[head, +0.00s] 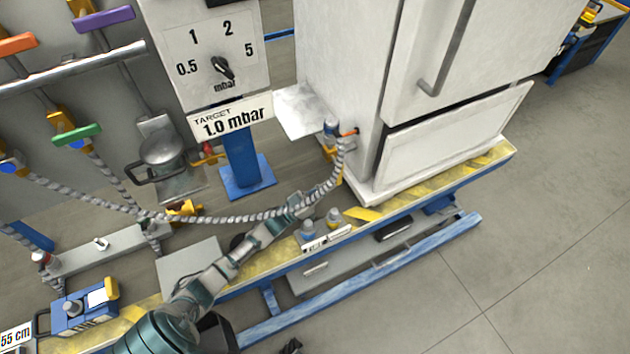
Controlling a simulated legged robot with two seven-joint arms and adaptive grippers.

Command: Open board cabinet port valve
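The white board cabinet (345,70) stands on the yellow-and-blue platform. Its port valve (347,132), with a small orange handle, sits low on the cabinet's left side. A grey braided hose (250,215) runs from the left up to this port. My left arm reaches from the bottom left towards the port. Its wrist end lies by the hose, a little below and left of the valve. The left gripper's fingers are too small and covered to make out, so I cannot tell whether they touch anything. My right gripper does not show clearly.
A gauge panel (215,45) with a dial and a "1.0 mbar" target sign (232,115) stands left of the cabinet. Coloured-handled valves hang at left. The floor (540,230) at right is clear.

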